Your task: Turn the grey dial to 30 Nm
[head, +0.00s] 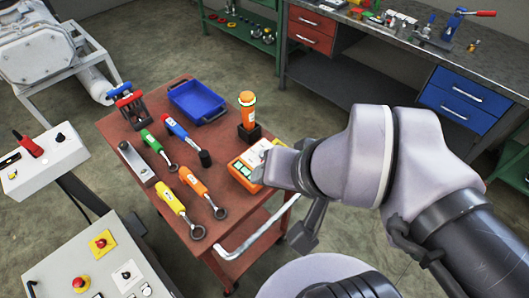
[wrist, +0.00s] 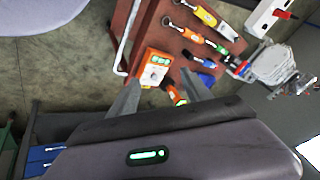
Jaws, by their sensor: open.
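The orange-and-white box (head: 240,170) lies on the right part of the red cart, partly hidden by my arm in the head view. In the wrist view the same box (wrist: 151,55) shows a white face with a grey dial (wrist: 153,73) and a green display. The dial's setting is too small to read. My gripper (wrist: 160,76) is open, its two grey fingers apart and pointing toward the box. I cannot tell whether they touch anything. In the head view my gripper (head: 275,166) is over the right edge of the box, mostly covered by my wrist.
An orange tool (head: 247,112) stands upright in a black holder just behind the box. The red cart (head: 165,120) also carries a blue tray (head: 197,101) and several coloured wrenches. A control panel (head: 90,262) stands at front left; a workbench (head: 380,40) is behind.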

